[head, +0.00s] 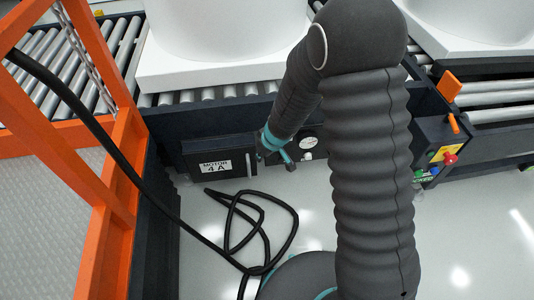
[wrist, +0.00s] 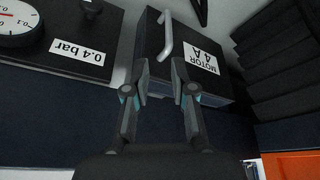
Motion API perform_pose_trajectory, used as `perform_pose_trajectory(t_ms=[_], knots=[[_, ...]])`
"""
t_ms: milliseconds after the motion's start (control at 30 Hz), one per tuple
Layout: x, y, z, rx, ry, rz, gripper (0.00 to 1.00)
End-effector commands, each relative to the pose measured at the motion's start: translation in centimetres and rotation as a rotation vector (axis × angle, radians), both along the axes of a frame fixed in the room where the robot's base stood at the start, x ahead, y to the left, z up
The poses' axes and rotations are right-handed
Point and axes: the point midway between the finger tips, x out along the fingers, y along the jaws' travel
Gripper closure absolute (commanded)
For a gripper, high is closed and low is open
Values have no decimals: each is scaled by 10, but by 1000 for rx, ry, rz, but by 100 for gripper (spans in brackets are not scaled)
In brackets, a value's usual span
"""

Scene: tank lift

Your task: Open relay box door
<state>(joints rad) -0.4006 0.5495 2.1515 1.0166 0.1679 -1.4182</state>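The dark relay box (head: 210,166), labelled "MOTOR 4 A", is on the side of the conveyor frame in the head view. In the wrist view its door (wrist: 182,72) fills the upper middle and looks shut. A pale bar handle (wrist: 171,34) stands out from the door, beside the white label. My gripper (wrist: 161,72) is open, its two fingers apart with nothing between them. The fingertips lie below the handle in the wrist view; whether they touch the box I cannot tell. In the head view my gripper (head: 276,150) is just right of the box, partly hidden by my arm.
A gauge panel (wrist: 82,50) marked "0.4 bar" is beside the box. A black cable (head: 245,222) loops on the floor below. An orange frame (head: 118,180) stands left. A control box (head: 443,145) with a red button is right. White tank bases (head: 215,70) rest on rollers above.

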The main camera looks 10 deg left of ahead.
Motion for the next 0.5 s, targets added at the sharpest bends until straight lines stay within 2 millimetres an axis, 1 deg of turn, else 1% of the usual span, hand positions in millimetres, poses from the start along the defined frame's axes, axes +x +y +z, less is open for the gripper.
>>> perform_pose_trajectory(t_ms=[333,500], knots=[[0,0,0,0,0,0,75],[-1,-2,9,2,-2,1,75]])
